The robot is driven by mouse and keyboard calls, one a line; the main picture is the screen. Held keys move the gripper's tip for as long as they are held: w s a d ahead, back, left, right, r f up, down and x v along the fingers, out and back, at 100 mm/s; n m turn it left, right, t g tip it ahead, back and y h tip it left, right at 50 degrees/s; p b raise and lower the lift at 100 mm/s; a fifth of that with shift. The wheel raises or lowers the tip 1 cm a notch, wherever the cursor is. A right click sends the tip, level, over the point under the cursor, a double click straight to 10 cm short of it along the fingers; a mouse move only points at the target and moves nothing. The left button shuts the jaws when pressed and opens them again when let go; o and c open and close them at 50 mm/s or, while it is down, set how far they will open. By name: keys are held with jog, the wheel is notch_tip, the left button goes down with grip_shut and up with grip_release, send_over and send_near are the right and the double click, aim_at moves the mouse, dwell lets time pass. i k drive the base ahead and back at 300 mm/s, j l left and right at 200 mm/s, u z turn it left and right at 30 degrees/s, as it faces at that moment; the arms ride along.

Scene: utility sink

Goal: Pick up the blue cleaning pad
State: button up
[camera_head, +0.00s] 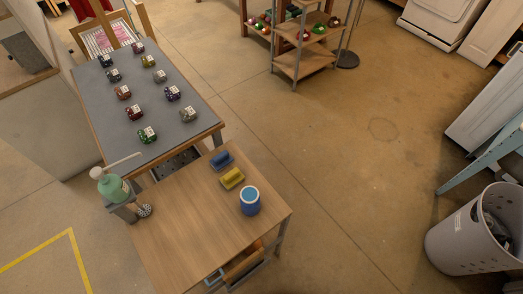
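A blue cleaning pad (221,160) lies near the back edge of a wooden table (185,240). It is a small block, and its fine detail is too small to make out. A yellow pad (231,178) of similar shape lies just in front of it, a little to the right. A blue cylindrical container (250,201) with a light rim stands upright in front of the yellow pad and to its right. My gripper is not in view, and nothing is seen touching the blue pad.
A perforated bin (465,240) stands far right. The floor (350,170) between is clear.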

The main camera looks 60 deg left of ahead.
aim_at(221, 161)
jog(key=i+l+u, duration=0.15)
jog(key=i, duration=0.25)
jog(key=i+l+u, duration=0.1)
jog(key=i, duration=0.25)
jog(key=i+j+u, duration=0.1)
jog(key=u, duration=0.3)
jog(key=i+u, duration=0.5)
jog(key=u, duration=0.3)
jog(key=i+l+u, duration=0.1)
jog(key=u, duration=0.35)
jog(key=i+l+u, duration=0.2)
jog(key=u, duration=0.2)
jog(key=i+u, duration=0.2)
jog(key=u, duration=0.25)
jog(key=i+l+u, duration=0.1)
jog(key=u, duration=0.35)
jog(key=i+l+u, duration=0.2)
jog(key=u, duration=0.2)
jog(key=i+l+u, duration=0.2)
jog(key=u, duration=0.25)
jog(key=i+l+u, duration=0.1)
jog(key=l+u, duration=0.15)
jog(key=u, duration=0.2)
jog(key=i+l+u, duration=0.2)
jog(key=l+u, duration=0.2)
jog(key=i+l, duration=0.05)
jog(key=l, duration=0.05)
